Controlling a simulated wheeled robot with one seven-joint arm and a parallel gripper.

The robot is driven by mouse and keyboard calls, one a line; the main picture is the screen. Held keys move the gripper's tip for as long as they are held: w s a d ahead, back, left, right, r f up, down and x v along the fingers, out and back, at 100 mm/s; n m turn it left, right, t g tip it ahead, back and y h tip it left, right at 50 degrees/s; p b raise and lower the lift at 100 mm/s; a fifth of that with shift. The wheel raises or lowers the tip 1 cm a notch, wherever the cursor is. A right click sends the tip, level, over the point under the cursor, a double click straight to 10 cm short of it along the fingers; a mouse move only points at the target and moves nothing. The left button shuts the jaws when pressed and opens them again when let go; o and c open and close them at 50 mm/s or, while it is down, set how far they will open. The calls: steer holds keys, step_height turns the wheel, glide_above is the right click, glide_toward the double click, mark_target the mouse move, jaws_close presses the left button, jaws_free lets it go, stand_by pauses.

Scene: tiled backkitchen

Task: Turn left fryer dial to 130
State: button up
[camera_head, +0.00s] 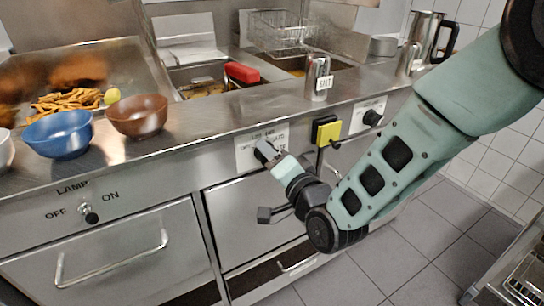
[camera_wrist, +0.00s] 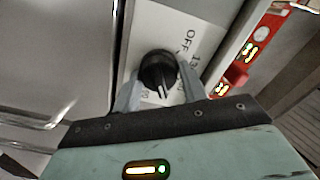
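The left fryer dial (camera_wrist: 157,70) is a round black knob on a white label plate (camera_head: 262,147) on the counter's front. In the wrist view its white pointer line faces down, away from the "OFF" lettering; a partly hidden number is beside that word. My gripper (camera_wrist: 160,85) is at the dial, one finger on each side of it. The fingers lie close to the knob's sides; whether they press on it is not clear. In the head view my gripper (camera_head: 272,155) partly covers the dial (camera_head: 265,149) and its label.
A yellow-and-black switch (camera_head: 326,130) and a second dial (camera_head: 372,118) sit to the right. Above stand a salt shaker (camera_head: 318,77), a blue bowl (camera_head: 58,134) and a brown bowl (camera_head: 138,116). Drawer handles (camera_head: 112,262) stick out below.

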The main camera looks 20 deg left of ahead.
steer(key=shift+f+n+b, duration=0.1)
steer(key=shift+n+b, duration=0.2)
steer(key=n+b, duration=0.1)
steer(key=n, duration=0.2)
steer(key=shift+b, duration=0.4)
steer(key=n+b, duration=0.2)
steer(key=n, duration=0.2)
steer(key=shift+n, duration=0.3)
steer(key=n+b, duration=0.2)
steer(key=n, duration=0.1)
steer(key=shift+s+a+n, duration=0.1)
steer(key=shift+n, duration=0.2)
steer(key=shift+n+b, duration=0.9)
steer(key=shift+n, duration=1)
steer(key=o, duration=0.9)
steer(key=shift+o, duration=0.2)
steer(key=shift+s, duration=0.1)
